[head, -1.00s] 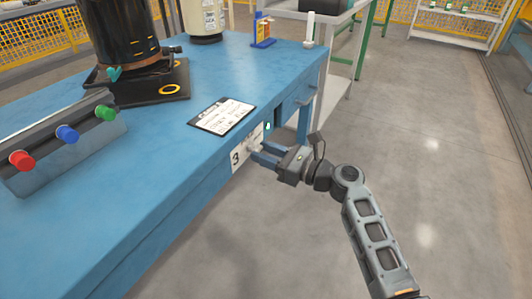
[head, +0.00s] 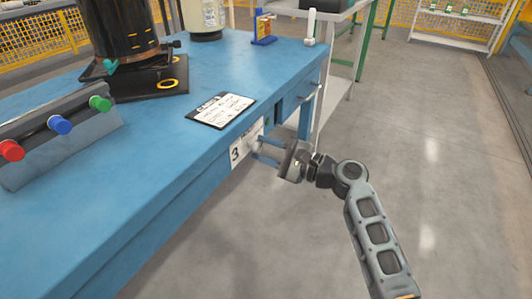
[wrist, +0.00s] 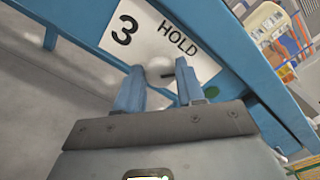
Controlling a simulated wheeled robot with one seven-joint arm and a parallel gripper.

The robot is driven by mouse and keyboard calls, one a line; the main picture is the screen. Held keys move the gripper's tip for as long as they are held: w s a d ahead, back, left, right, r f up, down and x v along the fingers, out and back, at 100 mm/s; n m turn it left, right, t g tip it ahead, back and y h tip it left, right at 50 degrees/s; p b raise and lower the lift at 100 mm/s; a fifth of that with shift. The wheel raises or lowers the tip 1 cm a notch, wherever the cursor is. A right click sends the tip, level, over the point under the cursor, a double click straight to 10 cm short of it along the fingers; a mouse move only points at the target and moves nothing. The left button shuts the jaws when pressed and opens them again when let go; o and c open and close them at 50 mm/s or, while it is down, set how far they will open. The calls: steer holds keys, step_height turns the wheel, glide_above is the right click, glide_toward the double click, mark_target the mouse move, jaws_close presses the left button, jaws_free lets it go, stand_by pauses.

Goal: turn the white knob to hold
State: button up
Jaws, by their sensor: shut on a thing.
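The white knob (wrist: 160,72) sits on a white plate (wrist: 125,30) marked "3" and "HOLD" on the front side of the blue table. A dark mark on the knob points toward the right in the wrist view, below the word HOLD. My gripper (wrist: 159,88) is shut on the knob, with one blue finger on each side of it. In the head view, my gripper (head: 262,150) reaches the plate (head: 246,142) at the table's front edge, and the knob is mostly hidden between the fingers.
The blue table (head: 150,165) carries a control box with red (head: 11,151), blue (head: 60,125) and green (head: 100,103) buttons. A clipboard (head: 221,109) lies near the edge above the plate. A black machine (head: 120,40) stands behind. The floor at right is clear.

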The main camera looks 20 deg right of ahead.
steer(key=n+b, duration=0.1)
steer(key=n, duration=0.2)
steer(key=n+b, duration=0.1)
steer(key=shift+f+n+b, duration=0.25)
steer(key=shift+n+b, duration=0.05)
steer(key=shift+b, duration=0.05)
steer(key=shift+s+n+b, duration=0.1)
steer(key=shift+n+b, duration=0.95)
steer(key=shift+n, duration=0.95)
steer(key=o, duration=1)
steer(key=shift+r, duration=0.1)
steer(key=p+v, duration=0.2)
steer(key=v, duration=0.5)
steer(key=shift+s+d, duration=0.25)
steer(key=shift+s, duration=0.05)
